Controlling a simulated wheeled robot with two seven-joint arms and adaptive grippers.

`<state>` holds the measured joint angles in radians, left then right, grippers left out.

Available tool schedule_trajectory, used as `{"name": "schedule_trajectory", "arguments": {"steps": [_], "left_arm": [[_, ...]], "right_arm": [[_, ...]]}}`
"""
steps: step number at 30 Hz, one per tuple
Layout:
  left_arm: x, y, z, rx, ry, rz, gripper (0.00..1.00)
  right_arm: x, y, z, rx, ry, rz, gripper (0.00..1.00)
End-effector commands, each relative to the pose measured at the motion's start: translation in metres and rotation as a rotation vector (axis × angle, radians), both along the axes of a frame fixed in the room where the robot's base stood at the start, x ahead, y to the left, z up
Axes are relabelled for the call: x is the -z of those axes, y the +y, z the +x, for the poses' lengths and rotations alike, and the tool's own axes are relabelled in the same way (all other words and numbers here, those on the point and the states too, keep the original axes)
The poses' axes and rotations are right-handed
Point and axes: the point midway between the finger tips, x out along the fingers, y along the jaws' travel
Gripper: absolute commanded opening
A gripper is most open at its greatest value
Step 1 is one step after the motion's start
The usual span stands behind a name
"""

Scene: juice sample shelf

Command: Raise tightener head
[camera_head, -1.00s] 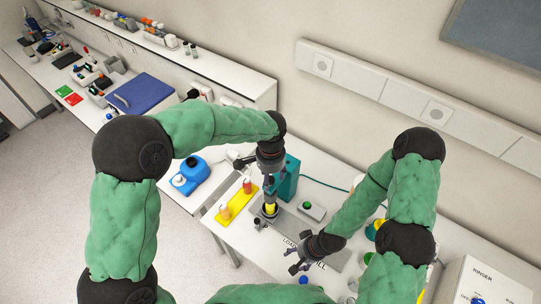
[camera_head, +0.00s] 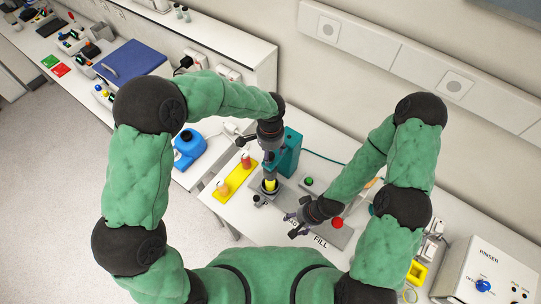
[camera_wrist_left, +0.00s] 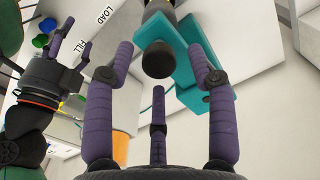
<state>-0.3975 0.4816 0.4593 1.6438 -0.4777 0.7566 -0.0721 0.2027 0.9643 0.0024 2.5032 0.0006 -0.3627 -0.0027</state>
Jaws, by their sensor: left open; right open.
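The teal tightener (camera_head: 290,150) stands on the white table at the centre of the head view, with a yellow item (camera_head: 270,185) low at its front. My left gripper (camera_head: 269,160) is in front of the tightener's upper part. In the left wrist view its purple fingers are open and spread around the dark rounded tightener head (camera_wrist_left: 157,60). I cannot tell whether they touch it. My right gripper (camera_head: 295,222) is open and empty above the grey strip by the LOAD and FILL labels. It also shows in the left wrist view (camera_wrist_left: 70,45).
The RINSER box (camera_head: 488,262) is at far right.

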Motion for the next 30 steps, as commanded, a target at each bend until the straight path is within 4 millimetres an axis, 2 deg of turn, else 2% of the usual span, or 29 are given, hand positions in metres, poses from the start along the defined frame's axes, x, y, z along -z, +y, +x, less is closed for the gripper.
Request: {"name": "schedule_trajectory", "arguments": {"steps": [4,13,14,18,20,25,30], "left_arm": [[0.009,0.0,0.0,0.0,0.0,0.0,0.56],[0.01,0.0,0.0,0.0,0.0,0.0,0.56],[0.01,0.0,0.0,0.0,0.0,0.0,0.53],[0.01,0.0,0.0,0.0,0.0,0.0,0.14],[0.01,0.0,0.0,0.0,0.0,0.0,0.0],[0.007,0.0,0.0,0.0,-0.001,0.0,0.0],[-0.016,0.0,0.002,-0.001,-0.006,-0.001,0.0]], "right_arm": [[0.005,0.0,0.0,0.0,0.0,0.0,0.67],[0.005,0.0,0.0,0.0,-0.001,0.0,0.67],[0.005,0.0,0.0,0.0,-0.001,0.0,0.67],[0.005,0.0,0.0,0.0,0.0,0.0,0.67],[0.005,0.0,0.0,0.0,0.0,0.0,0.67],[0.005,0.0,0.0,0.0,0.0,0.0,0.67],[-0.002,0.0,0.0,0.0,0.0,0.0,0.67]]}}
